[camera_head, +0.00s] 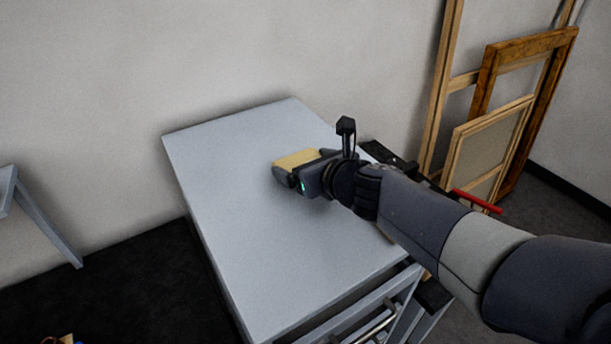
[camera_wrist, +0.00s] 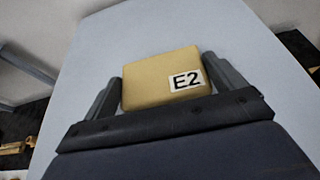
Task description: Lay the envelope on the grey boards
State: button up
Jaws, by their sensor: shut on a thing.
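A tan, flat-faced envelope (camera_head: 297,158) is between the fingers of my gripper (camera_head: 295,172), over the right part of a pale grey tabletop (camera_head: 235,190). In the wrist view the envelope (camera_wrist: 150,85) bears a white label reading "E2" and sits between the two fingers of my gripper (camera_wrist: 163,75), which is shut on it. I cannot tell whether its underside touches the tabletop. No separate grey boards can be made out; the tabletop is a smooth pale grey surface.
Wooden frames (camera_head: 492,110) lean against the wall at right. A black object (camera_head: 385,155) and a red bar (camera_head: 478,201) are beside the table's right edge. A metal handle (camera_head: 377,325) is at the table's front. The tabletop's left side is clear.

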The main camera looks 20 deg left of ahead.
jog(key=shift+f, duration=0.7)
jog(key=shift+f+b, duration=0.15)
jog(key=shift+b, duration=0.2)
jog(key=o, duration=0.7)
